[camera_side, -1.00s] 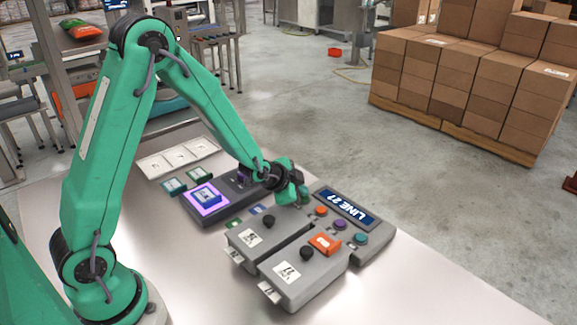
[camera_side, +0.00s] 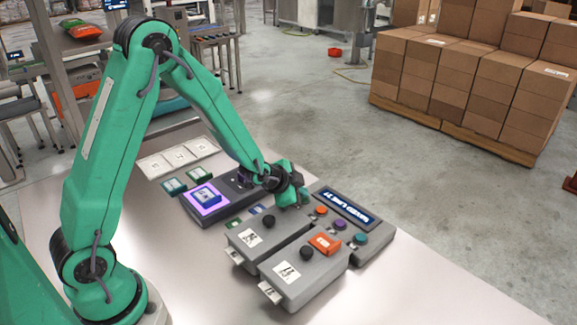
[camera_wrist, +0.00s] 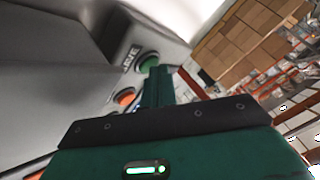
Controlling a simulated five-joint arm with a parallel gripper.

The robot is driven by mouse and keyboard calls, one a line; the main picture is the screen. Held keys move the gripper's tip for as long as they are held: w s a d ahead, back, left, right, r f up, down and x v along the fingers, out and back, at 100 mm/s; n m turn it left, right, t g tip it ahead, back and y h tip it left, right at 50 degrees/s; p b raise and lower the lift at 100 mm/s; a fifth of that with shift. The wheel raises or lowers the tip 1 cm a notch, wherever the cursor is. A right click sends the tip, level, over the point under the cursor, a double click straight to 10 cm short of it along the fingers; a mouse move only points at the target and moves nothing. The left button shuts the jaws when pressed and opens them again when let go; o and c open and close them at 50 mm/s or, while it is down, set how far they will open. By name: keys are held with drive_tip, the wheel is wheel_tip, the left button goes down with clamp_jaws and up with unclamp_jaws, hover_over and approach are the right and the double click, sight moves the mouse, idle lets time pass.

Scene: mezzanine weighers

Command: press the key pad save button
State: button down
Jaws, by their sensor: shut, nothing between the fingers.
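The key pad is a grey panel with a dark blue display (camera_side: 346,206) and a row of round buttons. The display shows a small line of text that appears to read "SAVED LINE 27". Orange (camera_side: 320,211), purple (camera_side: 340,225) and teal (camera_side: 361,238) buttons show in the side view. In the wrist view a green button (camera_wrist: 149,62) sits beside a small label, with the orange button nearer. My gripper (camera_side: 302,203) is shut and empty at the far-left end of this row. Its tip (camera_wrist: 160,72) overlaps the green button's edge in the wrist view; contact cannot be told.
Two grey boxes with black knobs (camera_side: 268,227) stand in front of the key pad, one with an orange block (camera_side: 324,243) on top. A dark unit with a lit purple plate (camera_side: 222,208) is to the left. The table (camera_side: 430,285) is clear at the front right.

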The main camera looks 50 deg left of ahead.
drive_tip(key=shift+r, duration=0.8)
drive_tip(key=shift+r, duration=0.15)
drive_tip(key=shift+r, duration=2.4)
